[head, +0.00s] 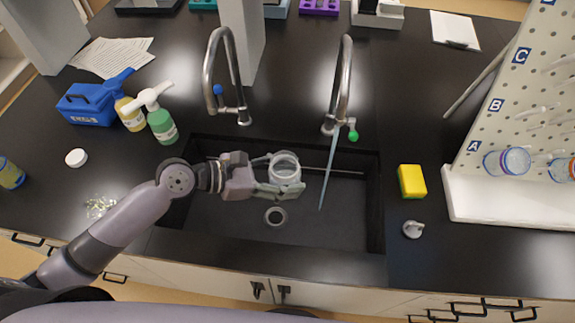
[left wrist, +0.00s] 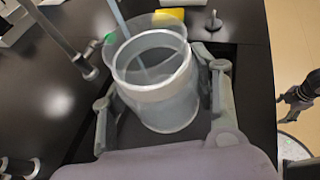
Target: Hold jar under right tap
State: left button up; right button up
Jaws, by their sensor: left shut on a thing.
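The clear jar (head: 285,170), with a whitish band near its rim, is held upright over the black sink (head: 325,230). My left gripper (head: 278,178) is shut around its sides; both fingers flank the jar (left wrist: 158,85) in the left wrist view. The right tap (head: 343,85) has a green knob (head: 353,135). A thin bluish water stream (head: 328,170) falls from it into the sink, to the right of the jar in the head view. In the left wrist view the stream (left wrist: 119,18) appears behind the jar's far side.
The left tap (head: 228,75) has a blue knob. Two pump bottles (head: 160,123) and a blue box (head: 90,103) stand left of the sink. A yellow sponge (head: 412,181), a small grey object (head: 413,229) and a pegboard rack (head: 520,110) are on the right.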

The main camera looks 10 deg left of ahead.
pick_arm(q)
jog(key=shift+d+f, duration=0.1)
jog(key=shift+d, duration=0.1)
jog(key=shift+w+d+f+b, duration=0.2)
jog(key=shift+f+b, duration=0.05)
jog(key=shift+b, duration=0.05)
jog(key=w+d+f+b, duration=0.2)
jog(key=w+d+b, duration=0.1)
jog(key=w+d, duration=0.5)
jog(key=shift+w+d+f, duration=0.2)
jog(key=shift+o, duration=0.2)
jog(key=shift+w+d+f, duration=0.1)
jog(key=shift+w+d, duration=0.05)
jog(key=shift+w, duration=0.05)
dwell(0.4)
